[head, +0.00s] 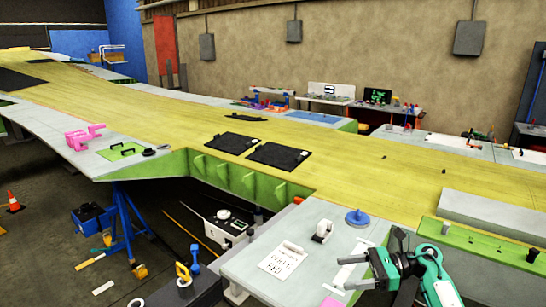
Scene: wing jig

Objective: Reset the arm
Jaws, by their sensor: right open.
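My right arm (432,275), green with dark joints, comes in at the bottom right. Its gripper (372,272) is open, with nothing seen between its fingers. It is over or close to the grey work surface at the front edge of the wing. How high it stands above that surface I cannot tell. My left gripper is not in view.
A paper sheet (283,260), a white tape-like roll (322,231) and a blue round piece (357,217) are left of and behind the gripper. The long yellow wing panel (330,165) lies beyond. A grey block (490,212) stands to the right.

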